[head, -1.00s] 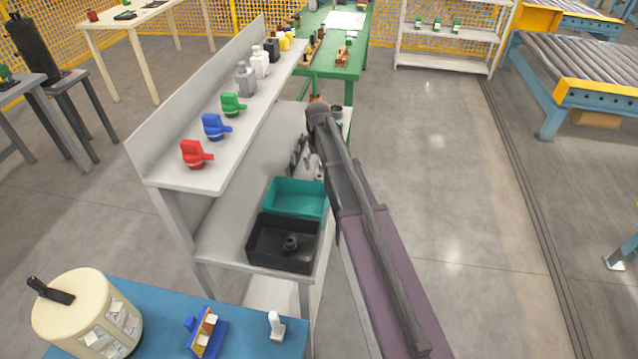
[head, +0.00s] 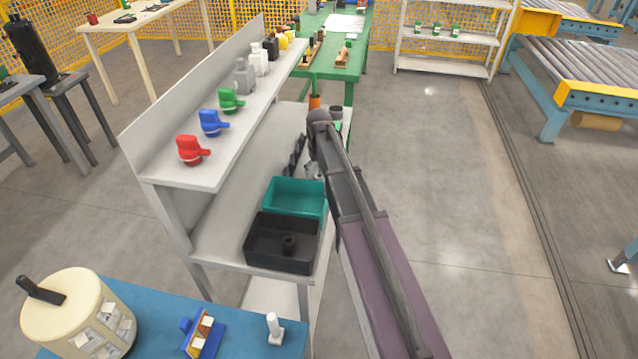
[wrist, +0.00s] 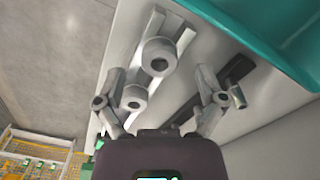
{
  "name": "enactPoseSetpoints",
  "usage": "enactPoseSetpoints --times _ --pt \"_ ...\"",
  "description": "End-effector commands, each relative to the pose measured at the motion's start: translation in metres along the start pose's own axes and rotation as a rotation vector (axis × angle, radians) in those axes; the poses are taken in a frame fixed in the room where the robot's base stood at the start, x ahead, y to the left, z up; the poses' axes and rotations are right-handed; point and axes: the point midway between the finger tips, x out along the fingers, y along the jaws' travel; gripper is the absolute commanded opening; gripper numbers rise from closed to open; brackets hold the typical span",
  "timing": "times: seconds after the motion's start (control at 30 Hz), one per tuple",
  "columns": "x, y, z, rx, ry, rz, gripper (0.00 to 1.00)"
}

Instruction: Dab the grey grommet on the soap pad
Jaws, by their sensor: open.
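In the wrist view, two grey ring-shaped pieces sit on a pale metal rail: a larger one (wrist: 160,56) and a smaller one (wrist: 134,97). Either may be the grey grommet; I cannot tell. My gripper (wrist: 160,84) is open, its fingers on either side of the rail, with nothing visibly held. Whether it touches the rings is unclear. In the head view, my arm hides most of the gripper over the bench's lower shelf. A dark ring-shaped piece (head: 288,244) lies in the black bin (head: 262,262). I cannot make out the soap pad for certain.
A teal bin (head: 295,184) stands behind the black bin and also shows in the wrist view (wrist: 240,22). A dark bar (wrist: 238,70) lies behind my right-hand finger. Red (head: 192,151), blue (head: 212,124) and green (head: 231,101) pieces stand on the upper shelf. Open floor lies right.

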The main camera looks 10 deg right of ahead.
Motion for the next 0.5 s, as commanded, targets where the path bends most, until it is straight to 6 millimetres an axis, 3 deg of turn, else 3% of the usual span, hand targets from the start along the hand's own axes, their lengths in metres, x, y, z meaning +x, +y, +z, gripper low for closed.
enactPoseSetpoints --times 0.2,0.5 --pt "0.019 0.0 0.0 0.0 0.0 0.0 0.89" --pt "0.023 0.0 0.0 0.0 0.0 0.0 0.89"
